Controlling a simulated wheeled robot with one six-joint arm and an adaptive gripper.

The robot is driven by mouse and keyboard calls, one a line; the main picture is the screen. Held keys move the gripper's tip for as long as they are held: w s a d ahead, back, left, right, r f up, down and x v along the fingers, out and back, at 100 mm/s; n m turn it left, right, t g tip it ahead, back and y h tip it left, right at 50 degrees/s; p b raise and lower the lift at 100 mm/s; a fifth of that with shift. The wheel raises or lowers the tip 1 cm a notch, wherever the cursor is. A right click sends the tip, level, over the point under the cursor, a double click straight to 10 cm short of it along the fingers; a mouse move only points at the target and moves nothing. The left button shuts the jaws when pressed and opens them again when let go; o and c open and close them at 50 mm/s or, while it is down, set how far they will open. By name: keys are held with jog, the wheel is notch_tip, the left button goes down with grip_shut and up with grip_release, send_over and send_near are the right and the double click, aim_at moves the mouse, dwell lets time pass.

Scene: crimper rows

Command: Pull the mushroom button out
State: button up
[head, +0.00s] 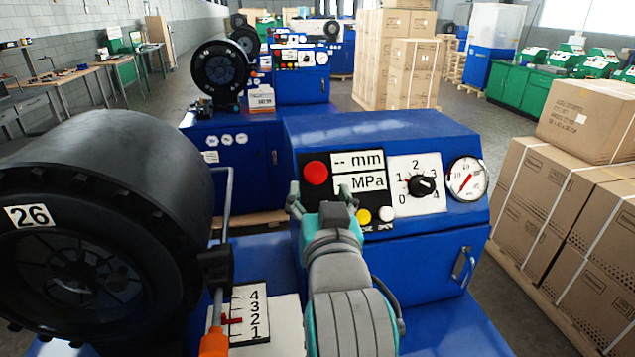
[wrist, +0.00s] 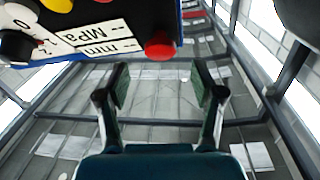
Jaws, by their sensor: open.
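The red mushroom button (head: 315,172) sits at the upper left of the black control panel on the blue crimper (head: 385,128). In the wrist view the button (wrist: 160,46) shows at the panel's edge, above the gap between my fingertips. My gripper (head: 321,190) is in front of the panel, just below the button in the head view. Its two fingers (wrist: 160,82) are spread apart with nothing between them. The button looks clear of both fingers. Whether it is pressed in or out cannot be told.
Close by are a yellow button (head: 363,216), a white button (head: 386,214), a rotary dial (head: 422,186) and a gauge (head: 466,179). A big black wheel (head: 95,215) and a thin metal rod (head: 224,200) stand left. Cartons (head: 560,205) stand right.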

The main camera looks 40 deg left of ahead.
jog(key=v, duration=0.7)
dwell(0.4)
jog(key=d+f+m+h, duration=0.1)
jog(key=d+f+h, duration=0.1)
jog(key=d+f, duration=0.5)
jog(key=d+f+m+t+h, duration=0.1)
jog(key=d+f, duration=0.7)
jog(key=f, duration=0.3)
jog(key=d+f+m+h, duration=0.1)
jog(key=d+f+h, duration=0.1)
jog(key=d+f, duration=0.6)
jog(key=shift+s+f+t+h, duration=0.2)
jog(key=shift+f+t+h, duration=0.15)
jog(key=shift+f, duration=0.25)
jog(key=s+d+f+m+h, duration=0.2)
jog(key=s+d+f, duration=0.2)
jog(key=s+d, duration=0.4)
jog(key=s+d+f+m+h, duration=0.1)
jog(key=s+d+f+h, duration=0.2)
jog(key=s+d+f, duration=0.35)
jog(key=s+d+r+m+h, duration=0.1)
jog(key=s+d, duration=0.3)
jog(key=s, duration=0.8)
jog(key=shift+s+r+h, duration=0.35)
jog(key=shift+r+h, duration=0.1)
jog(key=shift+r, duration=0.3)
